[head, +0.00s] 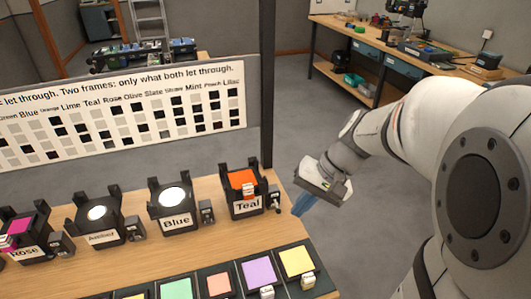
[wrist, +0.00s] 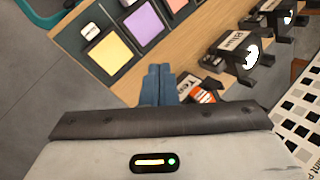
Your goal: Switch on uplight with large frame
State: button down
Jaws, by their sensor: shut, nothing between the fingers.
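Several black uplights stand in a row on the wooden table, each with a small switch box at its right. The Teal uplight (head: 244,193) holds an orange filter, and the Rose uplight (head: 24,237) holds a magenta one. The Blue uplight (head: 173,205) and one with a blurred label (head: 97,219) show bare white discs. My gripper (head: 303,205) is shut and empty, its blue fingers pointing down just right of the Teal switch box (head: 273,198). In the wrist view my fingertips (wrist: 160,72) are beside the Teal uplight (wrist: 204,93), apparently apart from it.
Coloured squares, including a violet one (head: 259,274) and a yellow one (head: 296,262), lie on dark pads along the table's front. A chart board (head: 120,118) stands behind the uplights, beside a dark post (head: 267,90). Grey floor is free at the right.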

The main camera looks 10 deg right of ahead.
jog(key=w+d+f+m+t+y+b, duration=0.1)
jog(key=w+d+f+m+y+b, duration=0.15)
jog(key=w+f+b, duration=0.35)
jog(key=w+d+f+m+t+y+b, duration=0.1)
jog(key=w+d+f+y+b, duration=0.15)
jog(key=f, duration=0.55)
jog(key=m+t+y+b, duration=0.2)
jog(key=t+y+b, duration=0.15)
jog(key=b, duration=0.25)
send_near(286, 215)
notch_tip(286, 215, up, 4)
jog(key=shift+s+r+h, duration=0.15)
jog(key=shift+h, duration=0.2)
jog(key=shift+a, duration=0.1)
jog(key=b+x, duration=0.1)
jog(key=x, duration=0.9)
